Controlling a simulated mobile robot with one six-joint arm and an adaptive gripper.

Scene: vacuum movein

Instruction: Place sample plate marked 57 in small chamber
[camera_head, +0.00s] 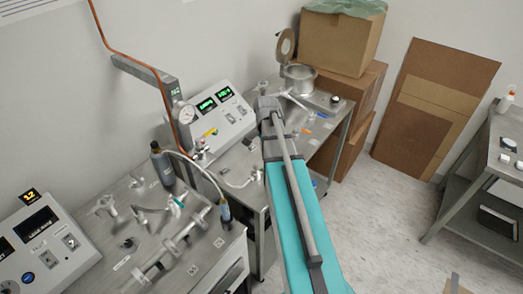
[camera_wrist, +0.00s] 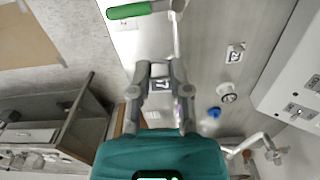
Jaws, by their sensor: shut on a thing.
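In the wrist view, my gripper (camera_wrist: 160,70) is shut on a small sample plate (camera_wrist: 160,84) held between its two fingers. The plate has a dark number on a light face, too small to read for sure. In the head view, a round metal chamber (camera_head: 300,80) stands open on the far bench, with its round lid (camera_head: 286,46) raised at its left. Whether it is the small chamber I cannot tell. My arm reaches toward this bench, its end (camera_head: 268,106) left of and nearer than the chamber. My fingers and the plate are hidden there.
A control box with green displays (camera_head: 220,108) stands left of my arm. Metal pipes and valves (camera_head: 165,240) crowd the near bench. Cardboard boxes (camera_head: 340,45) stand behind the chamber. A green handle (camera_wrist: 128,10) and a blue knob (camera_wrist: 214,112) show in the wrist view.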

